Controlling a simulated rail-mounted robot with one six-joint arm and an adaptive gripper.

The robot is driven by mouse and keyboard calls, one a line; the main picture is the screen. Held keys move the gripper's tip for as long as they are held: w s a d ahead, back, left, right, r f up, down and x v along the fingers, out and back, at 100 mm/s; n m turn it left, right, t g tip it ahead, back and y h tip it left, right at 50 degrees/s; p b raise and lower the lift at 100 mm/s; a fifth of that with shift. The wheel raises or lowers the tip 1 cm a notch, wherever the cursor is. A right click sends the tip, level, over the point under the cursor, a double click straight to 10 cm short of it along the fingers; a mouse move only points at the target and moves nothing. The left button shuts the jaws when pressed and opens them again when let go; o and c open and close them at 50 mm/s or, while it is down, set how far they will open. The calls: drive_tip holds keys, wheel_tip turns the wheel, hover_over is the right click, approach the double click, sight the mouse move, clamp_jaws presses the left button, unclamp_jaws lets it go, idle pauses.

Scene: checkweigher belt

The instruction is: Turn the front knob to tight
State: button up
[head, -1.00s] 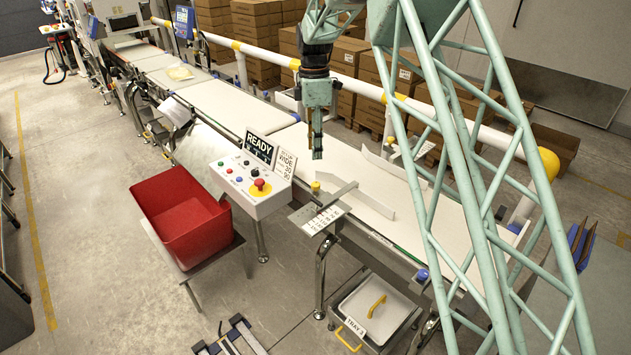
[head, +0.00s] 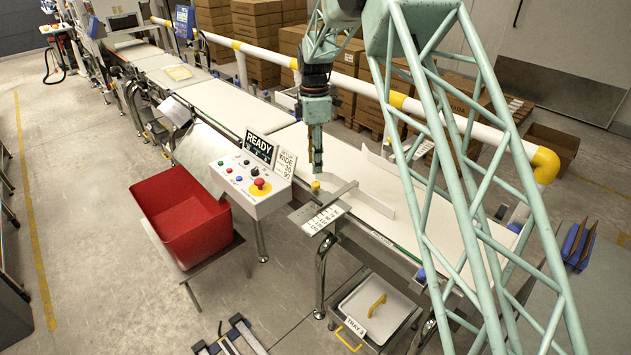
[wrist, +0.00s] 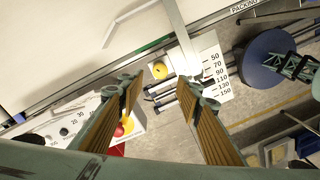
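The front knob (head: 316,186) is a small yellow knob at the near edge of the belt, by the guide rail (head: 338,194). It also shows in the wrist view (wrist: 160,70), between and just beyond the fingertips. My gripper (head: 317,172) points down just above the knob in the head view. In the wrist view my gripper (wrist: 158,79) has its two fingers spread wide with nothing between them. A printed scale plate (wrist: 215,77) with numbers from 50 to 150 lies beside the knob. I cannot tell whether the fingers touch the knob.
The control box (head: 247,186) with a red stop button and a READY sign (head: 259,149) stands left of the knob. A red bin (head: 183,215) is farther left. A tall guide plate (head: 377,163) stands on the belt (head: 430,205). A tray (head: 378,308) sits below.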

sight(315, 183)
drive_tip(key=shift+s+f, duration=0.2)
drive_tip(key=shift+f, duration=3.85)
drive_tip(key=shift+c, duration=0.9)
drive_tip(key=c, duration=0.7)
